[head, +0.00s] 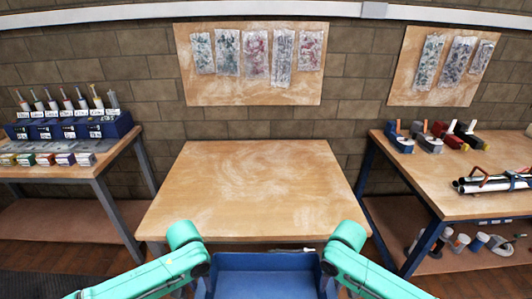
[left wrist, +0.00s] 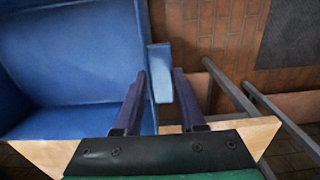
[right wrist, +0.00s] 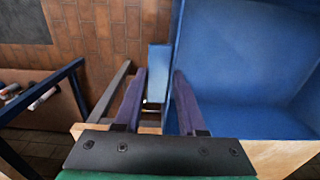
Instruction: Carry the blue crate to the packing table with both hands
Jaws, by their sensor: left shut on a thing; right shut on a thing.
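The blue crate (head: 265,262) is at the bottom middle of the head view, in front of the near edge of a bare wooden table (head: 250,190), which I take as the packing table. The part of the crate's inside that shows is empty. In the left wrist view my left gripper (left wrist: 160,76) is shut on the crate's narrow blue side handle. In the right wrist view my right gripper (right wrist: 158,76) is shut on the opposite handle. In the head view my forearms hide both grippers. I cannot tell the crate's height against the tabletop.
A left table (head: 60,172) holds a blue rack (head: 70,127) of bottles and small boxes. A right table (head: 460,200) holds tools and a bundle of rods (head: 495,182). A small pale object (head: 308,250) shows beyond the crate's rim. The middle tabletop is clear; a brick wall stands behind.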

